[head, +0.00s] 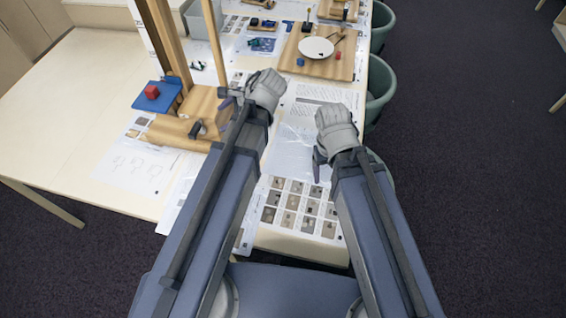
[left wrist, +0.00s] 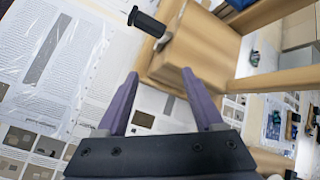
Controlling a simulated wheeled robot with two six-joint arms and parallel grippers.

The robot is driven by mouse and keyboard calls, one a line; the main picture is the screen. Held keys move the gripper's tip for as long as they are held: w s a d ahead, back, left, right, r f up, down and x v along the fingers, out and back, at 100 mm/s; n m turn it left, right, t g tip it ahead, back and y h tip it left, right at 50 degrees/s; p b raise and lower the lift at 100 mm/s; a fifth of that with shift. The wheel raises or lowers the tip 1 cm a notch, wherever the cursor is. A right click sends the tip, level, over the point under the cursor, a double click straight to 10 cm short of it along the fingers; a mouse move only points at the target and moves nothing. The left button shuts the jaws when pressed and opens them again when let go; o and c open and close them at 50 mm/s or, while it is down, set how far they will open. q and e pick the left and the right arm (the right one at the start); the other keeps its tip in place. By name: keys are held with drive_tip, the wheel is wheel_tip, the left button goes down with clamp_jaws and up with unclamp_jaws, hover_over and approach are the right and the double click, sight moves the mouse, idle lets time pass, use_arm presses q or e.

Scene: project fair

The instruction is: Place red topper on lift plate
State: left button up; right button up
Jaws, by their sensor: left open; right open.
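My left gripper (head: 229,97) is just right of the lift's base, apart from the topper. In the left wrist view its fingers (left wrist: 161,98) are open with nothing gripped, in front of the wooden base (left wrist: 205,60).
A black crank handle (head: 196,129) sticks out from the lift's front. A wooden board (head: 340,67) with a white plate (head: 316,47) stands farther back. The table left of the lift is clear.

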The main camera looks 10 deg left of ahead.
use_arm(q)
drive_tip(key=s+d+f+n+h, duration=0.1)
drive_tip(key=s+d+n+h, duration=0.1)
drive_tip(key=d, duration=0.4)
drive_tip(key=s+d+f+n+g+h, duration=0.1)
drive_tip(key=s+d+f+n+h, duration=0.1)
drive_tip(key=s+d+n, duration=0.2)
drive_tip(key=s+d+f+n+h, duration=0.2)
drive_tip(key=s+d, duration=0.3)
drive_tip(key=d, duration=0.4)
drive_tip(key=shift+s+d+f+n+g+h, duration=0.3)
drive_tip(key=shift+s+d+n+h, duration=0.1)
drive_tip(key=shift+h, duration=0.1)
